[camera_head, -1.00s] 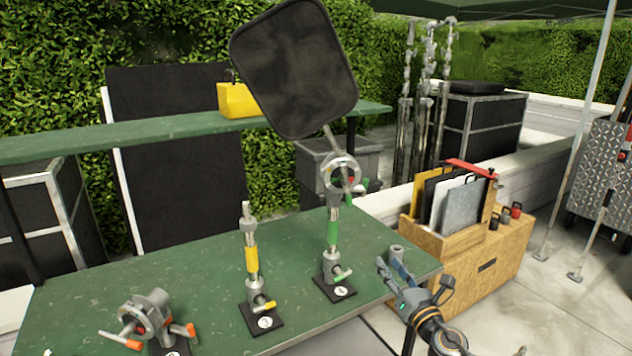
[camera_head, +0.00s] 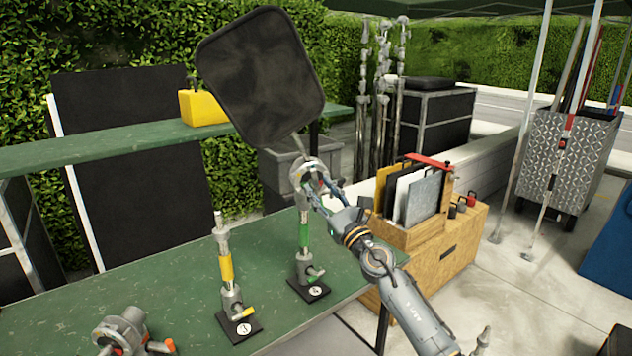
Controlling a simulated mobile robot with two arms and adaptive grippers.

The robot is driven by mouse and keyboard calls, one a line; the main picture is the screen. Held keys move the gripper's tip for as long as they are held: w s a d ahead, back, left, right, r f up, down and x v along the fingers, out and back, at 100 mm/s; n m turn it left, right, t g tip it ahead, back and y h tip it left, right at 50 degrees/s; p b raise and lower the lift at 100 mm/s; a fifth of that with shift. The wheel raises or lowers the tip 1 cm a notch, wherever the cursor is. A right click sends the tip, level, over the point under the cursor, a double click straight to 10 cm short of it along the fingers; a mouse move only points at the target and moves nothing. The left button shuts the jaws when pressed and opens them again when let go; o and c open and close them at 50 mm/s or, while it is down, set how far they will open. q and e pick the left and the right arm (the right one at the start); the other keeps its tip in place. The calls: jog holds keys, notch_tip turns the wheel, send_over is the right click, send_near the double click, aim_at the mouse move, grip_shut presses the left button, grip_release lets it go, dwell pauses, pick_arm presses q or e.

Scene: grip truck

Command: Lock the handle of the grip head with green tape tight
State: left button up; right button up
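The stand with green tape (camera_head: 304,236) is upright on the green table (camera_head: 175,295). The round metal grip head (camera_head: 306,168) is at its top and holds the arm of a black panel (camera_head: 262,75). My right gripper (camera_head: 318,190) is at the right side of this head, where the handle is. Its fingers overlap the head and hide the handle, so I cannot tell whether they are open or closed on it. A lower handle (camera_head: 316,271) with a green tip is at the stand's base. My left gripper is out of view.
A yellow-taped stand (camera_head: 226,268) is left of the green one. A grip head with orange handles (camera_head: 122,331) lies at the front left. A wooden crate (camera_head: 412,236) with boards is at the right. A green shelf (camera_head: 110,148) runs behind the table.

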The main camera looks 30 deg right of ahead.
jog(key=shift+x, duration=1.3)
grip_shut()
jog(key=shift+f, duration=0.1)
